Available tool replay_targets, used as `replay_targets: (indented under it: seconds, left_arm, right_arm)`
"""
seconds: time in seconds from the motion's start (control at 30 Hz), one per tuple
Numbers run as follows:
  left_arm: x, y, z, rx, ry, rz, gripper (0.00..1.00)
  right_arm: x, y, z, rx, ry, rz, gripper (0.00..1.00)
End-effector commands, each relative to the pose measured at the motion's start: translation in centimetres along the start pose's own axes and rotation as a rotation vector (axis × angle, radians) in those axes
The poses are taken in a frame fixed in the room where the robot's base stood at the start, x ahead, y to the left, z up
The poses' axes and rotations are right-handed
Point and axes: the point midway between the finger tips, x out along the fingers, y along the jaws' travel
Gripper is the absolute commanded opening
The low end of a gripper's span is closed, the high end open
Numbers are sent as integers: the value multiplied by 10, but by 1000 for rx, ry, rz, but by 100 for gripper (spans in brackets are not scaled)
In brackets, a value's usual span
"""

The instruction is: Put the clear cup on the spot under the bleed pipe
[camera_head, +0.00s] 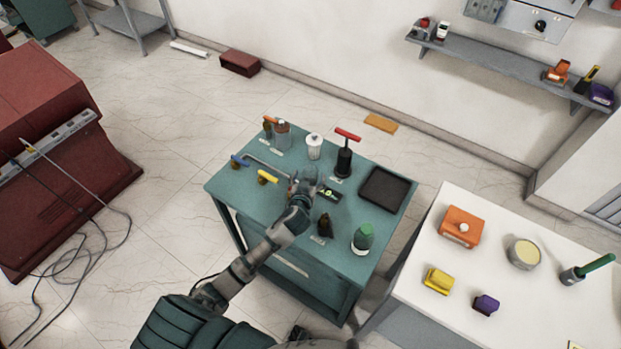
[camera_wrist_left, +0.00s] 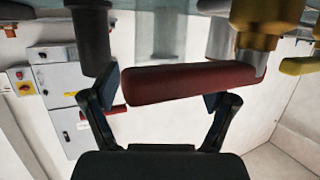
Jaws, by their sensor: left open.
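My left gripper (camera_head: 305,184) is open above the teal table, near its middle. In the left wrist view its two fingers (camera_wrist_left: 163,105) stand apart, with a red bar (camera_wrist_left: 190,82) between or beyond them; I cannot tell whether they touch it. A see-through container (camera_head: 283,136) stands at the table's back left, and a whitish cup-like one (camera_head: 314,146) stands to its right; which is the clear cup is too small to tell. A thin metal pipe (camera_head: 265,165) with blue and yellow handles lies left of my gripper. The spot under it is not clear. My right gripper is not in view.
A black pump with a red handle (camera_head: 346,150), a black tray (camera_head: 385,189), a green-topped jar (camera_head: 362,238) and a small dark bottle (camera_head: 324,226) crowd the teal table (camera_head: 225,185). A white table (camera_head: 540,318) with several items stands at the right.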

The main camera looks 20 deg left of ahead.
Motion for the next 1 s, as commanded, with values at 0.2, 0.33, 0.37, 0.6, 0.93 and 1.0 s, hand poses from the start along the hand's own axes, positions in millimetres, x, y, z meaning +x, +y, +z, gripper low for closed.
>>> replay_targets:
  seconds: [0.2, 0.33, 0.37, 0.6, 0.93, 1.0]
  left_arm:
    - [22, -1, 0, 2, -1, -1, 85]
    - [22, -1, 0, 1, 0, 0, 85]
    - [22, -1, 0, 1, 0, 0, 85]
    - [22, 0, 1, 1, -1, 0, 35]
    - [22, 0, 0, 0, 0, 1, 15]
    - [20, 0, -6, -1, 1, 1, 15]
  right_arm:
    - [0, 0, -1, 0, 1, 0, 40]
    - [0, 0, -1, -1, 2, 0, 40]
    - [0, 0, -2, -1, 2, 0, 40]
    - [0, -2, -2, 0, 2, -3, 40]
    - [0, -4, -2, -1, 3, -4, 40]
    - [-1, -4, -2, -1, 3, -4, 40]
